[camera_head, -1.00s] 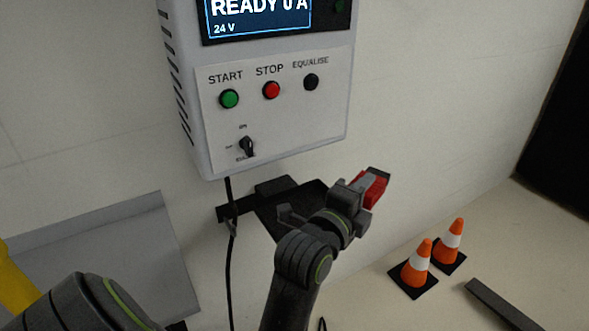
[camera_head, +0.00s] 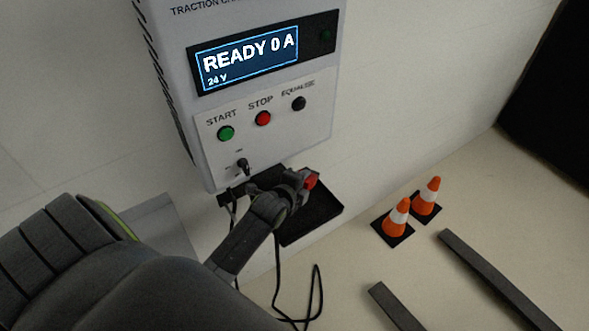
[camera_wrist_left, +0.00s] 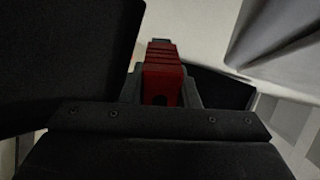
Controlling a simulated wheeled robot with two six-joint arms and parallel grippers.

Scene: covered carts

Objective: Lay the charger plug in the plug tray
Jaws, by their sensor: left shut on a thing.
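The charger plug (camera_head: 311,181) is red with a dark end. My left gripper (camera_head: 301,184) is shut on it, just below the charger box. In the left wrist view the ribbed red plug (camera_wrist_left: 161,72) sits between the two fingers of the gripper (camera_wrist_left: 163,88). The black plug tray (camera_head: 318,216) is mounted on the wall under the charger. The plug is in front of or over the tray's back part; I cannot tell whether it touches. My gripper and forearm hide the tray's left part. My right gripper is not in view.
The white charger box (camera_head: 262,100) is close above the gripper, its display reading READY 0 A. A black cable (camera_head: 277,270) hangs below the tray. A grey panel (camera_head: 170,225) is at left.

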